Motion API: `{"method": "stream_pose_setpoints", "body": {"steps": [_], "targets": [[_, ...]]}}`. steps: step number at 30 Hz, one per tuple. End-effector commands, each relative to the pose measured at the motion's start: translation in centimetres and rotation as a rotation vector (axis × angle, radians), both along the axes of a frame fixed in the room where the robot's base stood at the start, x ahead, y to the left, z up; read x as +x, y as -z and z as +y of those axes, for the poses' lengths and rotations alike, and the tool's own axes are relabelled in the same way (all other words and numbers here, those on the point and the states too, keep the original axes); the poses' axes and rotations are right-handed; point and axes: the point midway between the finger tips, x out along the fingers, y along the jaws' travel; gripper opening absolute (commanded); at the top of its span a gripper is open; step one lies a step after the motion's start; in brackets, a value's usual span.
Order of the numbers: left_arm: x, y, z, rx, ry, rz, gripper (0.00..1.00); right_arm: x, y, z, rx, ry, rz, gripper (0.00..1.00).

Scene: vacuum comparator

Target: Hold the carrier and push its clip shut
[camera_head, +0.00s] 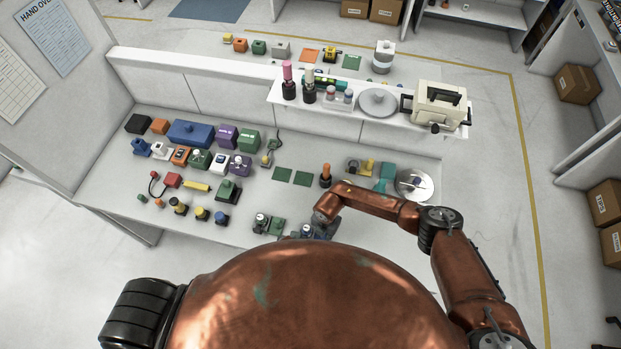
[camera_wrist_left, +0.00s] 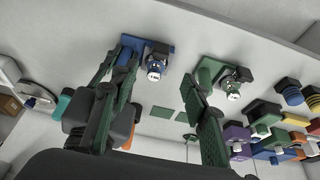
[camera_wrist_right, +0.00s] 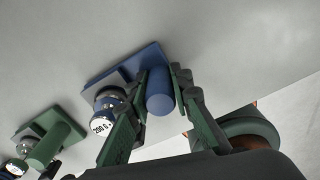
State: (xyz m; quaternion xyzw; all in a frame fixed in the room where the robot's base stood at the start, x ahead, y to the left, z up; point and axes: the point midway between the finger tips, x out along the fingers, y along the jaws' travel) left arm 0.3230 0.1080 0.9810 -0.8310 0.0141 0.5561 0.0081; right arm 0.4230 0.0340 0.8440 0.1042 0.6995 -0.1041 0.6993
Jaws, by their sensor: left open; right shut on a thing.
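The blue carrier (camera_wrist_right: 122,70) lies on the bench top, with a blue upright cylinder (camera_wrist_right: 160,98) and a silver-and-blue weight marked 200 g (camera_wrist_right: 104,112) on it. My right gripper (camera_wrist_right: 161,80) is shut on the cylinder. In the head view, my right gripper (camera_head: 324,224) is at the bench's front edge, partly covering the blue carrier (camera_head: 306,233). In the left wrist view, the blue carrier (camera_wrist_left: 160,49) is ahead of my left gripper (camera_wrist_left: 150,92), whose fingers are wide apart and empty. My left gripper does not show in the head view. I cannot make out the clip's position.
A similar green carrier (camera_head: 268,223) stands just left of the blue one. Two green mats (camera_head: 292,176) lie behind, with an orange-topped, dark-based tool (camera_head: 326,175) beside them. Colourful blocks crowd the bench's left; a silver disc (camera_head: 414,184) is at right.

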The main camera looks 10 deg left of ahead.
Motion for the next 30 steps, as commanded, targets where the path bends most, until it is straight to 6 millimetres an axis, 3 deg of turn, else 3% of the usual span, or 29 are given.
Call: {"method": "stream_pose_setpoints", "body": {"steps": [5,18,24,30], "targets": [[0.8,1.7,0.1,0.004,0.003,-0.001,0.42,0.0,0.0,0.0,0.001,0.000,0.000,0.00],[3.8,9.1,0.0,0.004,0.002,-0.001,0.42,0.0,0.0,0.0,0.001,0.000,0.000,0.00],[4.5,10.7,-0.1,0.002,0.001,0.000,0.42,0.0,0.0,0.0,0.000,0.000,0.000,0.00],[4.6,10.9,-0.1,0.001,0.001,-0.001,0.42,0.0,0.0,0.0,0.000,0.000,0.000,0.00]]}}
